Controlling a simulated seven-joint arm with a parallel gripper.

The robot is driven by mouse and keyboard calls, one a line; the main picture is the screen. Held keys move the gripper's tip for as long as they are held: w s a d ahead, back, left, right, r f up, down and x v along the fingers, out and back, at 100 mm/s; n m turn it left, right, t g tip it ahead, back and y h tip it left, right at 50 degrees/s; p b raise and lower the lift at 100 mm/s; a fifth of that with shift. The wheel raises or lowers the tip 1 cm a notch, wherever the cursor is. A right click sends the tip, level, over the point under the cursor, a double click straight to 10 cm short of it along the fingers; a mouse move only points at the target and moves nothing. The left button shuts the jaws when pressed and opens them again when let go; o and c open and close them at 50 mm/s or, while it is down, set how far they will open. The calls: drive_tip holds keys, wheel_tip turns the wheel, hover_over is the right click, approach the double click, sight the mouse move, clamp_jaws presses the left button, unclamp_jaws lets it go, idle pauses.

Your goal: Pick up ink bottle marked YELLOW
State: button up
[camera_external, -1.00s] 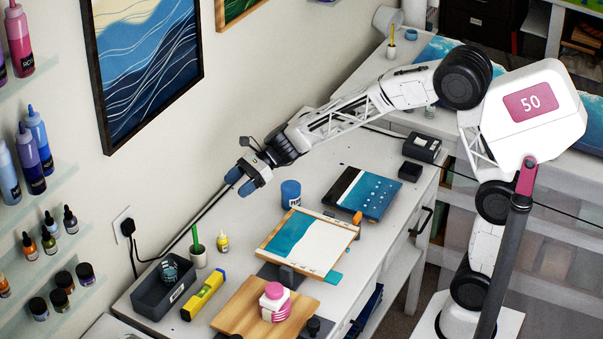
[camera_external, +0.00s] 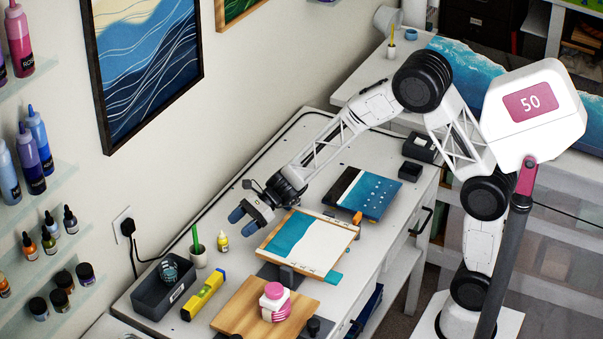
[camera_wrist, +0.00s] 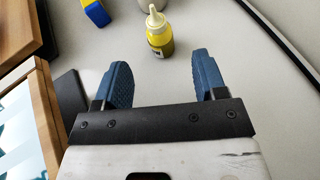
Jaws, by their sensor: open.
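The ink bottle is a small yellow bottle (camera_external: 222,241) with a pale nozzle, standing upright on the white table beside the plant cup. In the wrist view the yellow bottle (camera_wrist: 159,32) stands ahead of and between my fingertips, and its label is too small to read. My gripper (camera_external: 246,227) is open and empty, with two blue fingers pointing toward the bottle. In the wrist view my gripper (camera_wrist: 161,68) shows the fingers spread wide, with bare table between them. The bottle is just beyond the fingertips and apart from them.
A white cup with a green stem (camera_external: 198,256) stands just left of the bottle. A yellow level (camera_external: 203,294) and a dark bin (camera_external: 160,290) lie further left. A wooden-framed panel (camera_external: 300,246) lies right of the gripper. A wooden board (camera_external: 240,312) is in front.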

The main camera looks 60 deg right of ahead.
sight(222, 241)
drive_tip(key=shift+a, duration=0.1)
drive_tip(key=shift+x, duration=1.2)
drive_tip(key=shift+f, duration=0.1)
drive_tip(key=shift+x, duration=2.55)
drive_tip(key=c, duration=1)
